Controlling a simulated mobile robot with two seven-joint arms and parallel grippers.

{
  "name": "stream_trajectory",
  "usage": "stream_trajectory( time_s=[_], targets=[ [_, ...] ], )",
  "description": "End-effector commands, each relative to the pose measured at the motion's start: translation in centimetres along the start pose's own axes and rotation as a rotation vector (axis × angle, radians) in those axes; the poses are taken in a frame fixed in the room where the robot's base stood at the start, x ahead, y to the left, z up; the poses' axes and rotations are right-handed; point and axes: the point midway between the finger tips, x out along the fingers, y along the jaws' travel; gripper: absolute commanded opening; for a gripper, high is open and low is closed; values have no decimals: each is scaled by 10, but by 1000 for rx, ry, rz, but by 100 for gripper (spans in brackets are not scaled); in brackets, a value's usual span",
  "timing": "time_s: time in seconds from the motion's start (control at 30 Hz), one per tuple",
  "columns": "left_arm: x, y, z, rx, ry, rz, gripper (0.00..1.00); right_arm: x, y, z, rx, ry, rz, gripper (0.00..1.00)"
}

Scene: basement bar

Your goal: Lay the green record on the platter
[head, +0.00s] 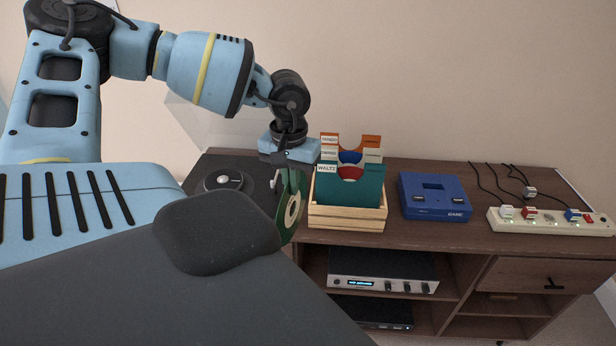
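The green record (291,207) hangs roughly upright below my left gripper (289,168), its pale label facing partly toward the camera. My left gripper appears shut on its upper edge, though the fingertips are small and partly hidden. The record is between the turntable (258,166) on the left and the wooden crate on the right. The turntable's platter (207,190) is largely hidden by my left arm; a round dark and silver piece shows at its middle. My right gripper is not in view.
The wooden record crate (346,217) holds sleeves, a teal "WALTZ" one in front (350,188). A blue game console (434,197) and a power strip with plugs (551,221) stand farther right on the cabinet (465,234). The turntable's clear lid (203,125) is raised behind.

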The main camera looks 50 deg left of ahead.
Motion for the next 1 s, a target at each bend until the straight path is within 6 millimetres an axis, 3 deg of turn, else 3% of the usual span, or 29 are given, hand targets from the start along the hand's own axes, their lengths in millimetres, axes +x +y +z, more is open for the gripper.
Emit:
stream_trajectory(
  time_s=[0.1, 0.2, 0.33, 0.43, 0.67, 1.0],
  targets=[
    [6, -25, 5, -71, 2, 11, 0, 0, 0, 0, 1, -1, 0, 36],
    [16, -37, 12, -112, 1, 11, 0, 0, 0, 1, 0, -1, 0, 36],
    [34, -43, 22, -144, 0, 11, 0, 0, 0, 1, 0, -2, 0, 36],
    [52, -35, 32, -149, 0, 14, 0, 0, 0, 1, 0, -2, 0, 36],
    [79, 9, 48, -85, 2, 11, 0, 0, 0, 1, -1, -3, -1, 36],
    [85, 114, 69, 166, 7, 6, 0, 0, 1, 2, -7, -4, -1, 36]
  ],
)
